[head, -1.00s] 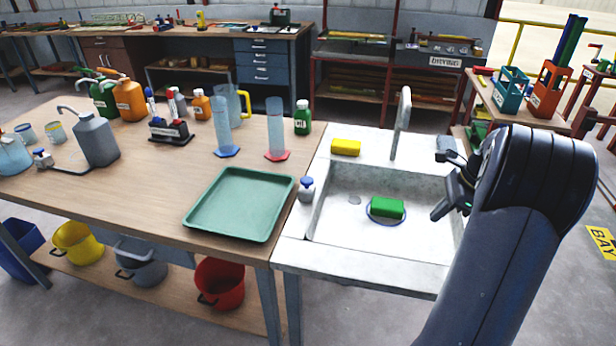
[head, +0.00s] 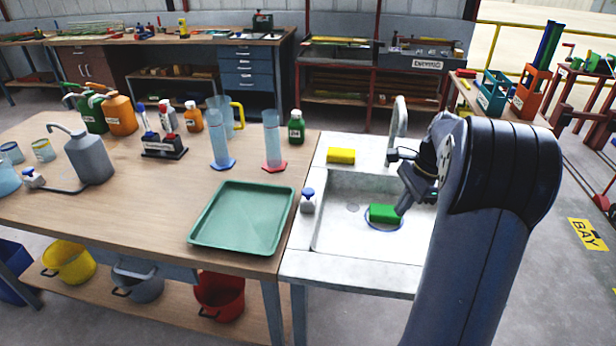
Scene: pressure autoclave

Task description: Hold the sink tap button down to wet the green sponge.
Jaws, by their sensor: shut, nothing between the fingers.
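The green sponge (head: 382,213) lies in the sink basin (head: 335,235) on a blue-rimmed round spot. The tap (head: 399,118) is a pale upright spout at the sink's back edge. I cannot make out its button; the area at the tap's base is partly hidden by my wrist. My gripper (head: 402,208) is shut and empty. It points down and left over the right part of the basin, and its tip overlaps the sponge's right end in the picture. I cannot tell whether they touch.
A yellow sponge (head: 341,156) lies on the sink's back left rim. A small bottle with a blue cap (head: 308,200) stands on the left rim. A green tray (head: 241,216) lies on the table to the left. Cylinders and bottles stand behind it.

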